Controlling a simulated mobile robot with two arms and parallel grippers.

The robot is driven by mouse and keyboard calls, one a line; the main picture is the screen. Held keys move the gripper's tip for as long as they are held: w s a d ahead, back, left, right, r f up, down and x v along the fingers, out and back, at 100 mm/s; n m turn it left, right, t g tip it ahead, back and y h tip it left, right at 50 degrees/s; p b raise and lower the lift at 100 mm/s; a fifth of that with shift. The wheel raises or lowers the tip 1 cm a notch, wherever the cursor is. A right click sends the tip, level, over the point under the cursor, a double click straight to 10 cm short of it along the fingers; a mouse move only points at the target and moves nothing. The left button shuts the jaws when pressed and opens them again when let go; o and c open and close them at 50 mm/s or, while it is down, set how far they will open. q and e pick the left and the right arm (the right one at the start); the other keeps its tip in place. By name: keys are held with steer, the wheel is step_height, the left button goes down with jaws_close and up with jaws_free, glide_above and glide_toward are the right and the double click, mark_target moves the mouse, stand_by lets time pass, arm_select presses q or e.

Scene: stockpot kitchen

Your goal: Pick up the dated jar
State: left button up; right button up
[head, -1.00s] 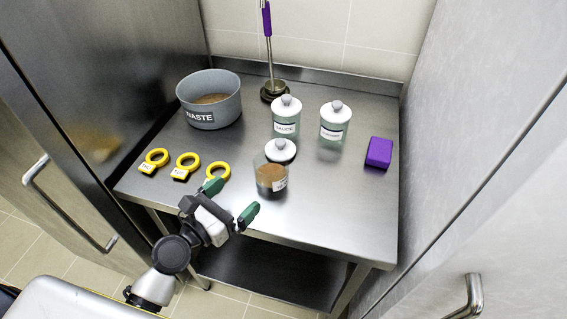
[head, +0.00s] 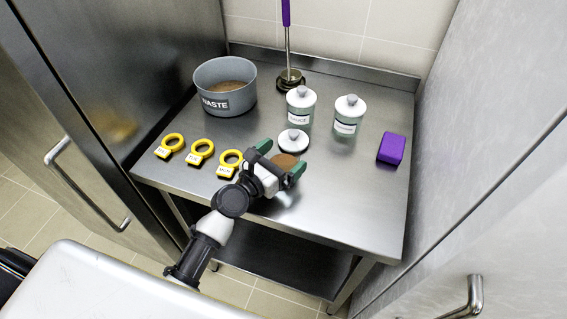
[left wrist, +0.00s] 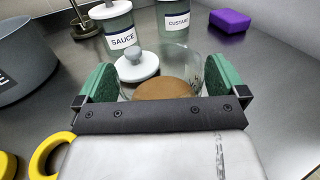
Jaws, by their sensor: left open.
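An open glass jar with brown contents (head: 287,162) stands near the table's front edge, partly hidden behind my left gripper (head: 280,159). In the left wrist view the brown contents (left wrist: 168,89) show between the two green fingers, with clear glass rising behind. The gripper is open, a finger on either side of the jar; I cannot tell whether they touch it. Two lidded jars stand farther back, labelled SAUCE (head: 300,106) and CUSTARD (head: 347,116). My right gripper is not in view.
A grey WASTE pot (head: 226,88) stands at the back left, beside a purple-handled tool (head: 289,80). Several yellow rings with tags (head: 201,150) lie along the front left. A purple block (head: 391,149) lies at right. The steel table's (head: 345,200) front right is clear.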

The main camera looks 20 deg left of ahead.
arm_select(q)
steer(key=shift+r, duration=0.1)
steer(key=c, duration=1)
steer(key=shift+r+p, duration=2.05)
steer(key=shift+r, duration=2.95)
